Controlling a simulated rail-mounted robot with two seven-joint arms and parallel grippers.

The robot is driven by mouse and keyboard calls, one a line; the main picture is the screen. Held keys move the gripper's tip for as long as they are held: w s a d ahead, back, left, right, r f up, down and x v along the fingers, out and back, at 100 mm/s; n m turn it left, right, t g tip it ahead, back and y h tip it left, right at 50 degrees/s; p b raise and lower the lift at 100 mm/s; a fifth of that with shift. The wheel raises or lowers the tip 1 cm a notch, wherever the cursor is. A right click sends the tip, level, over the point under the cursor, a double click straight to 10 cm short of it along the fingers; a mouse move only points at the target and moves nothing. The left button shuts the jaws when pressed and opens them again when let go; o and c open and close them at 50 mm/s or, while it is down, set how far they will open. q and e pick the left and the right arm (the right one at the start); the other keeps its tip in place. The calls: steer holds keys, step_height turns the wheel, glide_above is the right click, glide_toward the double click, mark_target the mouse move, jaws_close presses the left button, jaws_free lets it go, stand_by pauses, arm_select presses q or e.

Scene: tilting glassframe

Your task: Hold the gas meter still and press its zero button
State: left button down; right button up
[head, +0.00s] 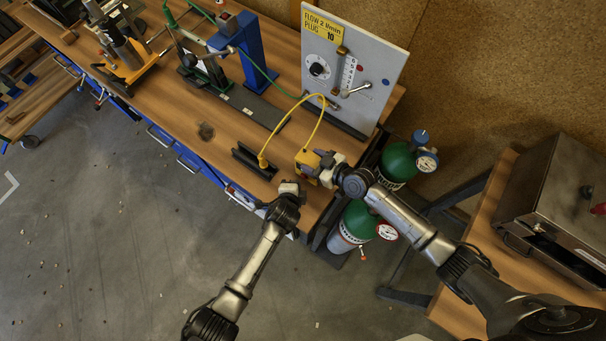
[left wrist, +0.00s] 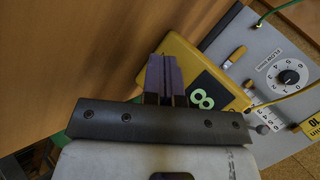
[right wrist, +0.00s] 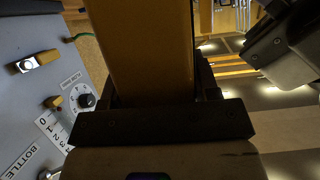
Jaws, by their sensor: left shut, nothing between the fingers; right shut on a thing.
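The yellow gas meter (head: 306,159) is held near the table's right end in the head view. My right gripper (head: 322,168) is shut on it. In the right wrist view the meter (right wrist: 150,50) fills the space between the fingers. My left gripper (head: 289,187) is shut and empty, just below and left of the meter in the head view. In the left wrist view its closed fingertips (left wrist: 165,75) overlap the meter's yellow edge. A dark display with a pale green digit shows on the meter (left wrist: 230,93). I cannot tell whether the fingertips touch it. No zero button is clearly visible.
A grey panel (head: 375,50) with knob and flow scale stands at the table's back. A blue stand (head: 250,60) is farther left. Green gas bottles (head: 395,165) stand beside the table's right end.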

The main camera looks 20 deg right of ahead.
arm_select(q)
steer(key=shift+w+d, duration=0.1)
steer(key=shift+d, duration=0.05)
stand_by(0.6)
steer(key=shift+w+d, duration=0.15)
steer(key=shift+d, duration=0.05)
steer(key=shift+w+d, duration=0.3)
steer(key=shift+d, duration=0.1)
stand_by(1.1)
steer(key=shift+s+a, duration=0.1)
steer(key=shift+a, duration=0.05)
steer(key=shift+s+a, duration=0.45)
steer(key=shift+a, duration=0.1)
steer(key=shift+s+a, duration=0.8)
steer(key=shift+a, duration=0.2)
steer(key=shift+s+a, duration=0.75)
steer(key=shift+a, duration=0.25)
